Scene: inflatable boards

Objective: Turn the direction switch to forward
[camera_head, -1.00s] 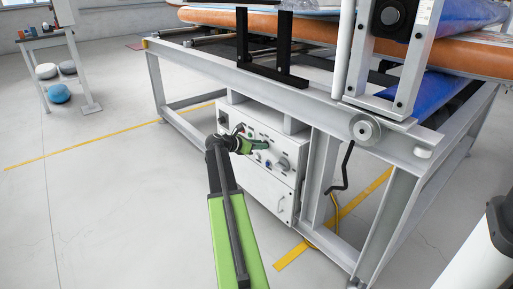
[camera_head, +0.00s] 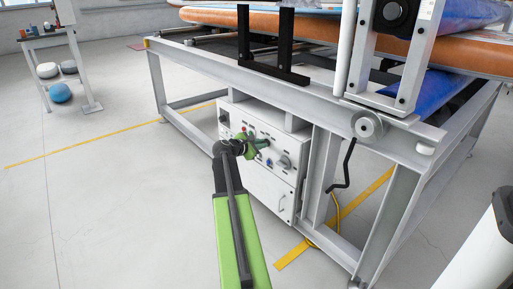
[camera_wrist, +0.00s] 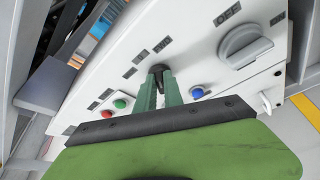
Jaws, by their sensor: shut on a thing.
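The direction switch (camera_wrist: 157,70) is a small black lever on the white control panel in the wrist view. Small printed labels surround it, but I cannot read them all. My gripper (camera_wrist: 163,82) has its two green fingers close together, shut on the switch, and the fingertips hide part of it. I cannot tell its exact angle. In the head view my gripper (camera_head: 262,141) is at the front face of the white control box (camera_head: 268,187), and the switch itself is hidden there.
A large grey rotary knob (camera_wrist: 244,45) and a blue button (camera_wrist: 196,92) sit to the right of the switch. Green (camera_wrist: 119,104) and red (camera_wrist: 107,114) buttons are to its left. The grey frame (camera_head: 230,71) overhangs the box.

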